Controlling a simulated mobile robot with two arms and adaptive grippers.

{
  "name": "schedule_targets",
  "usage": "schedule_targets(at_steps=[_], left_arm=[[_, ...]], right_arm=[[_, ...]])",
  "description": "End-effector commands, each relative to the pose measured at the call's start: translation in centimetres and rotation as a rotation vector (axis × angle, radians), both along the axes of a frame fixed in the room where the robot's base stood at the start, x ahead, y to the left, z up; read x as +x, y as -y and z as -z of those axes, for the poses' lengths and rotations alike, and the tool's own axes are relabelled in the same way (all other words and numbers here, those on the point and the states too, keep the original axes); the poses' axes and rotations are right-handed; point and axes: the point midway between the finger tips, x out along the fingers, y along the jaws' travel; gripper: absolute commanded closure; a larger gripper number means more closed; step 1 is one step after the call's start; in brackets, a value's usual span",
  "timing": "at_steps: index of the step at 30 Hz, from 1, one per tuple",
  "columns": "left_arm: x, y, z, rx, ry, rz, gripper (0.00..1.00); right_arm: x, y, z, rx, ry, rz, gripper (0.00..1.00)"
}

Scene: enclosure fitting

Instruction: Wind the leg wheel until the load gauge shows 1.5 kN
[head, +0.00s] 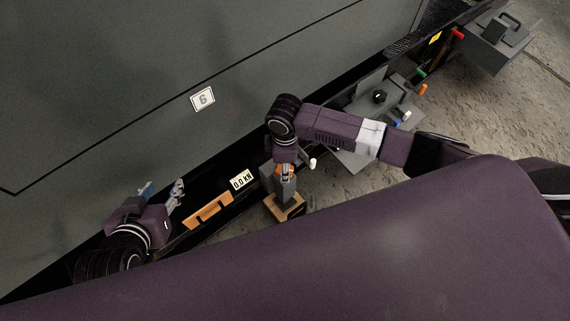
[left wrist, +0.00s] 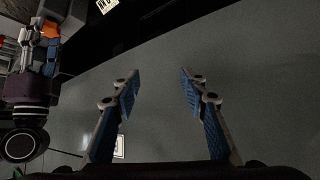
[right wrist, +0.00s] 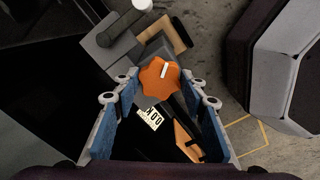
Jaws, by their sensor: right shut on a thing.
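The leg wheel (right wrist: 160,78) is an orange, lobed knob with a white mark, seen in the right wrist view between my fingertips. My right gripper (right wrist: 159,82) is shut on it; in the head view this gripper (head: 286,171) points down onto the grey leg (head: 286,190). The leg stands over a wooden block (head: 292,211). The load gauge (head: 241,180) is a white plate reading 0.0 kN, and it also shows in the right wrist view (right wrist: 150,118). My left gripper (head: 170,193) is open and empty beside the grey enclosure; its spread fingers (left wrist: 160,85) show in the left wrist view.
The large grey enclosure wall (head: 130,90) carries a plate marked 6 (head: 203,98).

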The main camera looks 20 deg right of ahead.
Motion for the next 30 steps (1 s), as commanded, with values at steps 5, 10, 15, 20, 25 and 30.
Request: schedule_targets(at_steps=[5, 10, 15, 20, 25, 30], left_arm=[[-5.4, -1.8, 2.9, 0.056, -0.256, -0.019, 0.6], [-11.8, -3.7, 4.7, 0.108, -0.512, -0.04, 0.6], [-12.1, -3.8, 3.7, 0.109, -0.524, -0.041, 0.6], [-11.9, -3.7, 3.2, 0.11, -0.527, -0.039, 0.6], [-10.9, -3.5, 7.7, 0.112, -0.553, -0.037, 0.6], [-10.7, -3.3, 11.9, 0.114, -0.573, -0.032, 0.6]], right_arm=[[0.0, 0.0, -0.4, 0.001, -0.001, 0.058, 0.85], [-0.1, -0.1, -0.4, 0.002, -0.002, 0.12, 0.85], [-0.1, -0.1, -0.4, 0.002, -0.001, 0.182, 0.85], [-0.1, -0.1, -0.3, 0.002, -0.001, 0.241, 0.85], [-0.1, -0.2, -0.4, 0.003, -0.002, 0.312, 0.85], [-0.1, -0.2, -0.4, 0.002, -0.002, 0.391, 0.85]])
